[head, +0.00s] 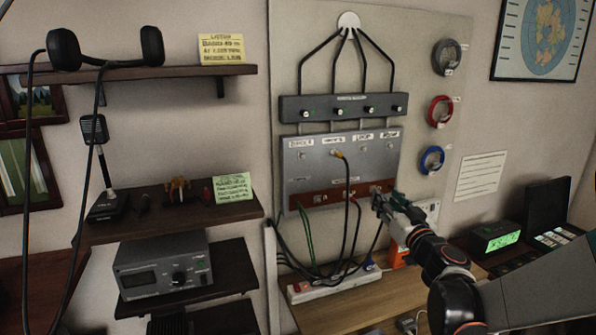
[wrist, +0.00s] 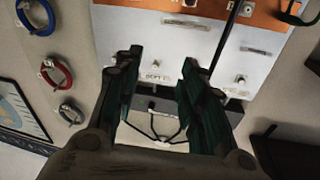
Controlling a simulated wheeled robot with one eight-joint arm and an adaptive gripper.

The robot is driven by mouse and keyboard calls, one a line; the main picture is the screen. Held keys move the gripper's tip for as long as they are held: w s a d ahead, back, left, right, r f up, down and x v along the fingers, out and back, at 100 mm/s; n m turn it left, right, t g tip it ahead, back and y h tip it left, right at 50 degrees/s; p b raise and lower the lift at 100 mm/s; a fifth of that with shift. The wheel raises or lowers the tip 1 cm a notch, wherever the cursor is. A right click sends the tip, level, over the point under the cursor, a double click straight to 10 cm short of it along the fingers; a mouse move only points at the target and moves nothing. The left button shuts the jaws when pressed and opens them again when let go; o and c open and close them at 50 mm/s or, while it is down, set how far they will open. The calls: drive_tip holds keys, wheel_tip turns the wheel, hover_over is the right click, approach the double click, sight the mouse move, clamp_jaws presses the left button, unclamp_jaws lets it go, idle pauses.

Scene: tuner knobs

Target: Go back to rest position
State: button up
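My gripper (head: 384,203) is in front of the lower right corner of the grey panel (head: 310,160) in the head view, by the brown-red strip (head: 335,193). In the wrist view, my gripper (wrist: 161,60) has its two dark green fingers spread apart. Nothing is held between them. The panel's white face (wrist: 215,50) shows upside down beyond the fingertips, with small sockets and labels. I cannot tell whether a finger touches the panel. The arm reaches in from the right.
Cables hang from the panel to a white power strip (head: 335,283) on the wooden desk (head: 345,310). Red (head: 439,111) and blue (head: 432,159) cable coils hang at right. Shelves (head: 175,213) with a radio (head: 163,265) are at left.

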drive_tip(key=s+d+r+m+g+h, duration=0.35)
drive_tip(key=s+h, duration=0.35)
drive_tip(key=s, duration=0.4)
drive_tip(key=s+a+f+n+g+y, duration=0.1)
drive_tip(key=s+a+f+g, duration=0.1)
drive_tip(key=s, duration=0.5)
drive_tip(key=s+a+f+n+g+y, duration=0.1)
drive_tip(key=s+a+f+g+y, duration=0.1)
drive_tip(key=s+f, duration=0.4)
drive_tip(key=s+a+f+n+g+y, duration=0.1)
drive_tip(key=s+a+f+g, duration=0.3)
drive_tip(key=s, duration=0.6)
drive_tip(key=shift+a+f, duration=0.35)
drive_tip(key=shift+a, duration=0.3)
